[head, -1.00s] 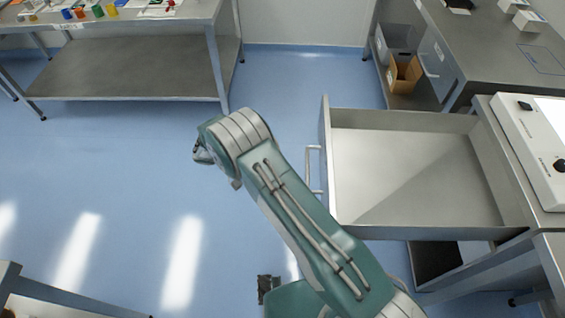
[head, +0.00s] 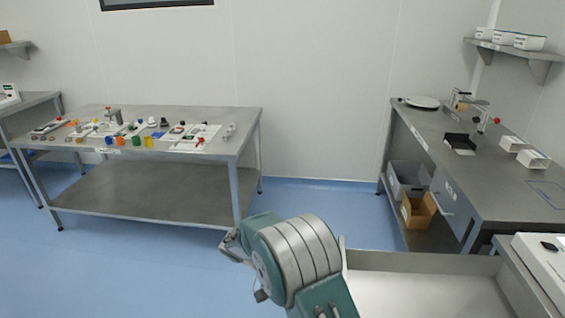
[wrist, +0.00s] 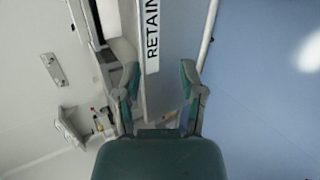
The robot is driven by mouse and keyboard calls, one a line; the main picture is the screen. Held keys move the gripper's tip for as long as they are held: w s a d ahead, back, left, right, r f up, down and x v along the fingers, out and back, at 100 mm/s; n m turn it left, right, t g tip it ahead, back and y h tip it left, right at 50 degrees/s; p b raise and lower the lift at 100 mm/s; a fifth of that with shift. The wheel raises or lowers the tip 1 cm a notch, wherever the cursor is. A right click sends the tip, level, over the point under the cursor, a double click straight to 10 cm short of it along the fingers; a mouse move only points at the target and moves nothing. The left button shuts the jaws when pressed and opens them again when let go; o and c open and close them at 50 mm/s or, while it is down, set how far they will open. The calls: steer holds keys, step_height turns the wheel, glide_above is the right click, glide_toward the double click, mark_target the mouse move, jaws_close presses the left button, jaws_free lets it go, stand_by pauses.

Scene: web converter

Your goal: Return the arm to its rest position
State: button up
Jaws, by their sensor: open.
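My gripper (wrist: 160,85) is open and empty in the wrist view, its two green-grey fingers spread apart. Between and beyond the fingers are a panel with a white "RETAIN" label (wrist: 152,35) and a pale bar (wrist: 208,35); they look close, but I cannot tell the distance. In the head view, my green and grey arm rises from the bottom centre, bent at a large ringed joint. Only a small part of the arm's far end shows left of that joint; the fingers are not clear there.
An open, empty drawer (head: 415,262) stands just right of my arm. A workbench (head: 490,180) with bins below is at the right. A table (head: 100,202) with several small parts stands at the back left. Blue floor (head: 150,265) is clear at the left.

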steer(key=s+d+r+y, duration=0.3)
steer(key=d+r+y, duration=0.1)
steer(key=r, duration=0.5)
steer(key=s+d+r+t+y, duration=0.2)
steer(key=s+r+t, duration=0.1)
steer(key=s, duration=0.3)
steer(key=s+d+r+t+y, duration=0.2)
steer(key=s+r+t+y, duration=0.1)
steer(key=s, duration=0.4)
steer(key=s+d+r+n+t+y, duration=0.1)
steer(key=s+d+r+t+y, duration=0.1)
steer(key=s+r, duration=0.3)
steer(key=shift+s+d+r+t+y, duration=0.3)
steer(key=shift+s+d+r+t, duration=0.1)
steer(key=shift+s, duration=0.65)
steer(key=shift+d, duration=0.1)
